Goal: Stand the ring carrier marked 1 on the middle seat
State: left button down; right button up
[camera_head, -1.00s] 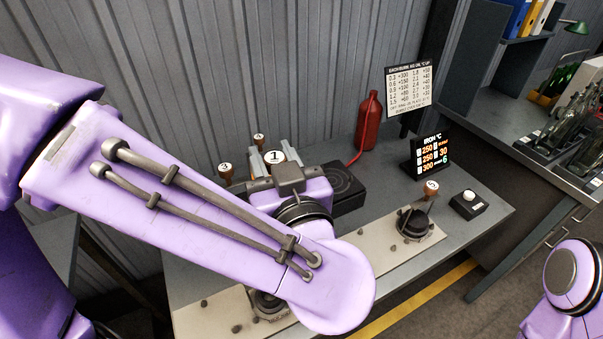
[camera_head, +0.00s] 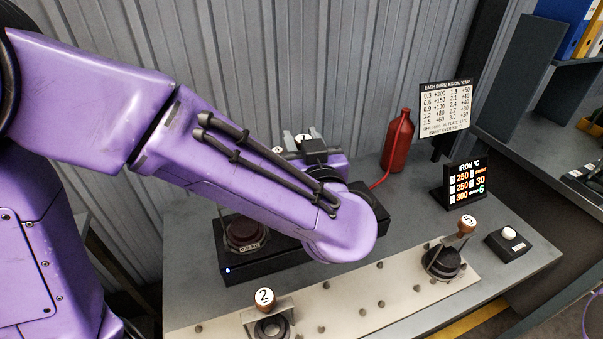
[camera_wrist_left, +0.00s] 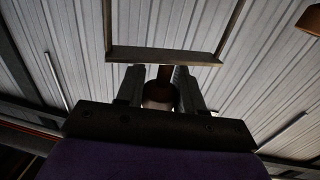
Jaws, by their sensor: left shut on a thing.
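My left gripper (camera_head: 308,146) is shut on the brown handle knob of a carrier, held up near the back wall. The knob's pale disc (camera_head: 303,137) shows above the fingers, its mark too small to read now. In the left wrist view the knob (camera_wrist_left: 160,90) sits between the fingers, with a dark frame (camera_wrist_left: 165,56) beyond it. A light strip (camera_head: 400,275) with dark studs runs along the table front. A carrier marked 2 (camera_head: 264,297) stands at its left and another, apparently marked 5 (camera_head: 468,222), at its right. The stretch between them holds no carrier.
A dark box (camera_head: 265,265) with a round iron labelled in kg (camera_head: 245,232) lies behind the strip, under my forearm. Another pale-topped knob (camera_head: 278,150) shows behind my arm. A red bottle (camera_head: 398,140), an iron display (camera_head: 465,182) and a white-button box (camera_head: 508,240) stand at the right.

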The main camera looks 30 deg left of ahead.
pick_arm(q)
jog(key=f, duration=0.1)
jog(key=b, duration=0.1)
jog(key=w+f, duration=0.1)
jog(key=shift+a+f, duration=0.35)
notch_tip(320, 180, down, 6)
jog(key=w+a, duration=0.1)
jog(key=w, duration=0.2)
jog(key=shift+a+p, duration=0.25)
jog(key=shift+p, duration=0.1)
pick_arm(e)
jog(key=shift+f, duration=0.65)
pick_arm(q)
jog(key=shift+s+f, duration=0.1)
jog(key=shift+s, duration=0.05)
jog(key=c, duration=0.7)
grip_release()
jog(key=b+v, duration=0.1)
jog(key=v, duration=1.1)
jog(key=shift+b, duration=0.35)
pick_arm(e)
jog(key=shift+f, duration=0.85)
